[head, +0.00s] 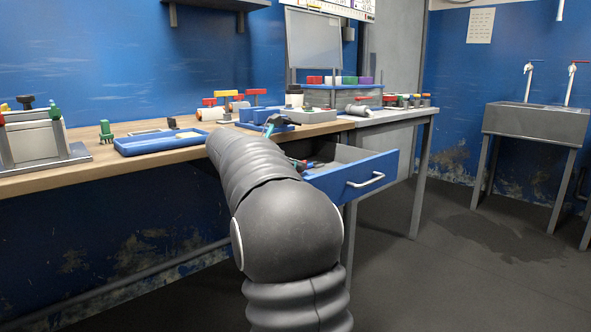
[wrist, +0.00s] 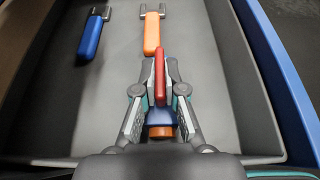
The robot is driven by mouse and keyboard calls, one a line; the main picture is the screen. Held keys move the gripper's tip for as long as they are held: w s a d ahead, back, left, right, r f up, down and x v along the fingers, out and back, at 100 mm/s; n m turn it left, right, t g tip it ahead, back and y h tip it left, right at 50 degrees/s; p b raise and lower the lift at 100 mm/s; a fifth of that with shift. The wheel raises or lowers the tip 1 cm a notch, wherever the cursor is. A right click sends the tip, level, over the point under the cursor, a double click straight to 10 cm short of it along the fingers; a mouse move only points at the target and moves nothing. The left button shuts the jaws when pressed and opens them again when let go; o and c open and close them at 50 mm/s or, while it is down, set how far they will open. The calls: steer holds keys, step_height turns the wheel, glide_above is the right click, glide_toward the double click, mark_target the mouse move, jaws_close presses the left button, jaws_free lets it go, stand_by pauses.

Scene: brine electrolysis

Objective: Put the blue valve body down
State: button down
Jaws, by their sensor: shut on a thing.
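In the wrist view my gripper (wrist: 160,106) is shut on the blue valve body (wrist: 160,117). A long red lever (wrist: 160,78) points away from the gripper, and an orange end (wrist: 160,133) shows on the near side. The gripper is over the grey inside of the open drawer (wrist: 222,95); I cannot tell whether the valve touches its floor. In the head view the drawer's blue front (head: 352,180) shows right of my arm, which hides most of the gripper and valve.
A blue-handled tool (wrist: 93,35) and an orange-handled tool (wrist: 152,33) lie at the drawer's far end. The blue drawer wall (wrist: 283,75) is at the right. The bench carries a blue tray (head: 160,143) and several coloured valves (head: 225,105). Floor right of the bench is clear.

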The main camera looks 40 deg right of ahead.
stand_by(0.3)
steer(key=c, duration=1.3)
jaws_free()
steer(key=shift+f, duration=0.1)
steer(key=shift+o, duration=0.2)
steer(key=shift+a+r, duration=0.3)
steer(key=p+v, duration=0.1)
steer(key=v, duration=1)
steer(key=shift+a+p, duration=0.2)
steer(key=shift+p, duration=0.2)
steer(key=shift+s, duration=0.1)
